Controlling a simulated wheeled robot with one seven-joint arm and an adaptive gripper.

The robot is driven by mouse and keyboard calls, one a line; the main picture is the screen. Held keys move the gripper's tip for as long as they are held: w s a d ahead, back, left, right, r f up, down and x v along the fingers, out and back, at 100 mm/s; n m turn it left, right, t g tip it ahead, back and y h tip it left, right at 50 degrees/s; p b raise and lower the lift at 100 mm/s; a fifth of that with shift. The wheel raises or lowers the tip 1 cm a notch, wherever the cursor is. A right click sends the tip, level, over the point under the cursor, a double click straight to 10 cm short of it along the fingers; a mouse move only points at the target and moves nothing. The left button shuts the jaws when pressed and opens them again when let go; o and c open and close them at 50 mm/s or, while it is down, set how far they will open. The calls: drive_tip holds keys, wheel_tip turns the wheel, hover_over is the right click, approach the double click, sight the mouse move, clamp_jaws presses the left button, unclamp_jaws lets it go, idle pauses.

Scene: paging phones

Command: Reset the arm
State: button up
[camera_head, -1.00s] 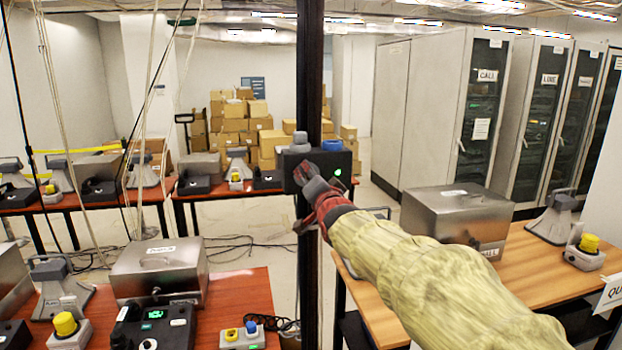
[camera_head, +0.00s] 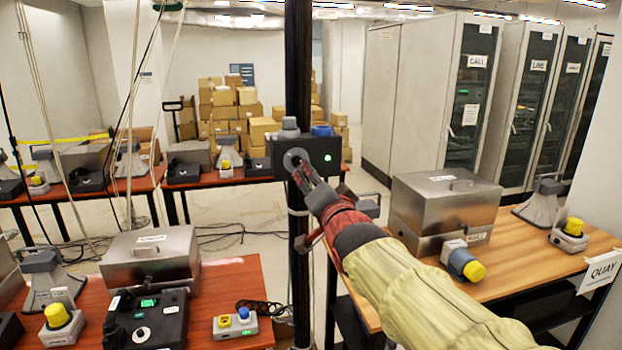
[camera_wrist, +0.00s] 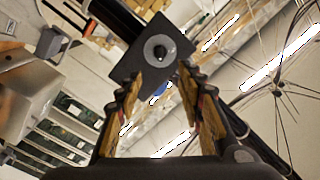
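My gripper (camera_head: 308,178) is in front of the black box (camera_head: 322,150) fixed to the dark post, near its lower left. In the wrist view my gripper (camera_wrist: 160,82) has its two fingers apart, with nothing seen held between them. Beyond the fingertips is the face of the black box (camera_wrist: 135,68), with a round grey knob (camera_wrist: 160,50). In the head view this knob (camera_head: 295,158) shows just past the fingertips; whether they touch it is unclear. My arm reaches in from the lower right in a pale yellow sleeve.
The dark post (camera_head: 298,60) stands mid-view. A wooden table (camera_head: 530,252) at right bears a metal case (camera_head: 440,205) and a yellow-knobbed device (camera_head: 466,264). A red-brown table (camera_head: 235,285) with devices is at left. Cables hang at left. Cabinets and cartons stand behind.

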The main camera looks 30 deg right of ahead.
idle(0.4)
drive_tip(key=s+f+n+g+y, duration=0.1)
drive_tip(key=s+f+n+g, duration=0.2)
drive_tip(key=f, duration=0.5)
drive_tip(key=s+f+n+g, duration=0.2)
drive_tip(key=s+f+g, duration=0.15)
drive_tip(key=f, duration=0.55)
drive_tip(key=s+a+f+n+g+y+b, duration=0.1)
drive_tip(key=s+a+f+n+g+y, duration=0.1)
drive_tip(key=s+a+f, duration=0.4)
drive_tip(key=s+a+f+n+g+y+b, duration=0.2)
drive_tip(key=s+a+f+n, duration=0.3)
drive_tip(key=s+a, duration=0.5)
drive_tip(key=s+f+g, duration=0.1)
drive_tip(key=s+f, duration=0.1)
drive_tip(key=s, duration=0.2)
drive_tip(key=shift+s+a, duration=0.15)
drive_tip(key=shift+a, duration=0.25)
drive_tip(key=shift+c, duration=0.9)
